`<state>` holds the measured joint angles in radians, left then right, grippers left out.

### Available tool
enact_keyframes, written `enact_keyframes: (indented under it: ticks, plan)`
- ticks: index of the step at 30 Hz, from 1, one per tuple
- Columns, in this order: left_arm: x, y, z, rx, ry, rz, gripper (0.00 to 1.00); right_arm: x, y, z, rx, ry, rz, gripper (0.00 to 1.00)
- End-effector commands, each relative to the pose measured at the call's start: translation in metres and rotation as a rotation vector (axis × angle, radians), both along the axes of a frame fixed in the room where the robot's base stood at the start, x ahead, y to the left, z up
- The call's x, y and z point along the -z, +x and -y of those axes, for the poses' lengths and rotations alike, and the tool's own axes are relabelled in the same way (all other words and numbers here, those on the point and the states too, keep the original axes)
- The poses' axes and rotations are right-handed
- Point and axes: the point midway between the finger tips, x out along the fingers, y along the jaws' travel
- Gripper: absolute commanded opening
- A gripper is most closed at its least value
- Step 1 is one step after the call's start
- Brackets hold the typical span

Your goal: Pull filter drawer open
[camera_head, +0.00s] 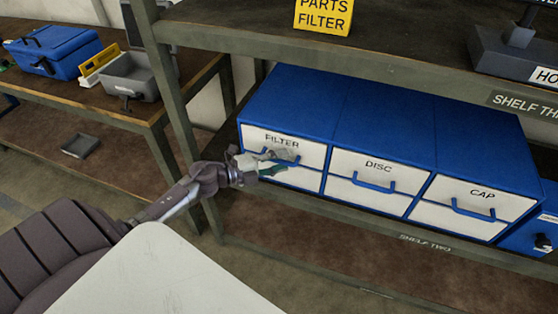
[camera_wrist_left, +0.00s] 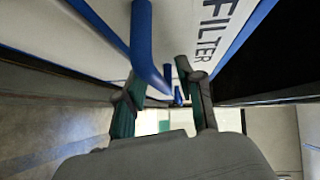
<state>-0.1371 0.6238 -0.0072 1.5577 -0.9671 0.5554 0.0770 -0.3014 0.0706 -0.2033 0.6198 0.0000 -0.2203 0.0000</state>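The FILTER drawer (camera_head: 256,133) is the left white-fronted drawer in the top row of a blue cabinet (camera_head: 385,115); its front looks flush with the cabinet. My left gripper (camera_head: 270,163) is at this drawer's front and covers part of its blue handle. In the left wrist view the blue handle (camera_wrist_left: 144,45) runs in from the top, near the FILTER label (camera_wrist_left: 212,30). The two fingers of my left gripper (camera_wrist_left: 163,100) stand apart, with the handle's end between them. I cannot tell whether either finger touches it. My right gripper is not in view.
The DISC drawer (camera_head: 362,168) and CAP drawer (camera_head: 480,192) are to the right. A shelf board (camera_head: 400,60) overhangs the cabinet, and a green-grey post (camera_head: 168,85) stands left of it. A blue box (camera_head: 55,50) and a grey bin (camera_head: 130,77) sit on the left bench.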

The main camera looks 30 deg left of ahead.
Motion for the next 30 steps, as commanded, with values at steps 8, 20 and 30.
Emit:
enact_keyframes:
  ticks: [8,20,30]
  plan:
    - [0.000,0.000,0.000,0.000,0.000,0.000,0.11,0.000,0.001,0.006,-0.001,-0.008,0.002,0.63]
    - [0.000,0.000,0.000,0.000,-0.001,-0.001,0.00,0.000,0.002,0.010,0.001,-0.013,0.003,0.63]
    - [0.000,-0.015,0.003,0.000,0.000,-0.005,0.00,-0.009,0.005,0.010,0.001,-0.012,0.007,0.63]
